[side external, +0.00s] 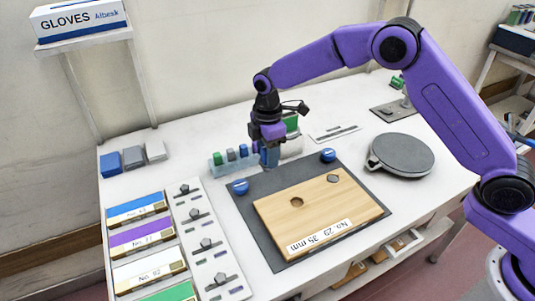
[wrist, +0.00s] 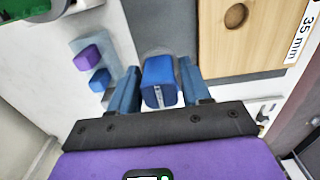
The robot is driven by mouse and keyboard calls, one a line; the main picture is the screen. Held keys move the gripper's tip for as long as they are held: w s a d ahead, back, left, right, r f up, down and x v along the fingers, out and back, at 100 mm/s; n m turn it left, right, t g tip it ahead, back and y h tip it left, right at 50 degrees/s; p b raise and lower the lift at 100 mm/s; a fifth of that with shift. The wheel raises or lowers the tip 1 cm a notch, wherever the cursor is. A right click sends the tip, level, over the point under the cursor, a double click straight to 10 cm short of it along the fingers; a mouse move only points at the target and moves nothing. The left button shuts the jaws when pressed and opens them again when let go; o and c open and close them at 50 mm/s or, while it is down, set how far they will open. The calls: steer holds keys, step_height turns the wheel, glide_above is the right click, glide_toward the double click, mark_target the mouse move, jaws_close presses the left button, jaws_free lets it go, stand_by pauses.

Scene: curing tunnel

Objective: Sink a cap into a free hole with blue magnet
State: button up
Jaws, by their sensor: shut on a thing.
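My gripper (side external: 270,157) is shut on a blue block (wrist: 160,82), which looks like the blue magnet. It hangs beside the rack, near the back edge of the dark mat (side external: 245,207). Its blue fingers stand on both sides of the block in the wrist view. The wooden board (side external: 350,208), labelled 35 mm, lies on the mat. It has a dark open hole (side external: 297,202), and a grey disc (side external: 333,178) sits near its back right corner; I cannot tell whether this is a cap in a hole. A hole also shows in the wrist view (wrist: 235,15).
A pale rack (side external: 222,169) with several coloured blocks stands just left of my gripper. Two blue knobs (side external: 240,186) (side external: 328,155) rise at the mat's back. A grey round plate (side external: 402,155) stands at right. Labelled boxes (side external: 140,238) and a parts tray (side external: 205,243) fill the left.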

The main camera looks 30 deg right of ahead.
steer(key=shift+s, duration=0.1)
steer(key=s+d+r, duration=0.1)
steer(key=s+r, duration=0.1)
steer(key=s, duration=0.3)
steer(key=s+d+r, duration=0.2)
steer(key=s, duration=0.4)
steer(key=shift+a+f, duration=0.2)
steer(key=shift+f, duration=3.1)
steer(key=shift+f, duration=0.85)
steer(key=shift+s+f, duration=0.15)
steer(key=shift+s, duration=0.1)
stand_by(0.9)
step_height(320, 180, up, 7)
stand_by(1.3)
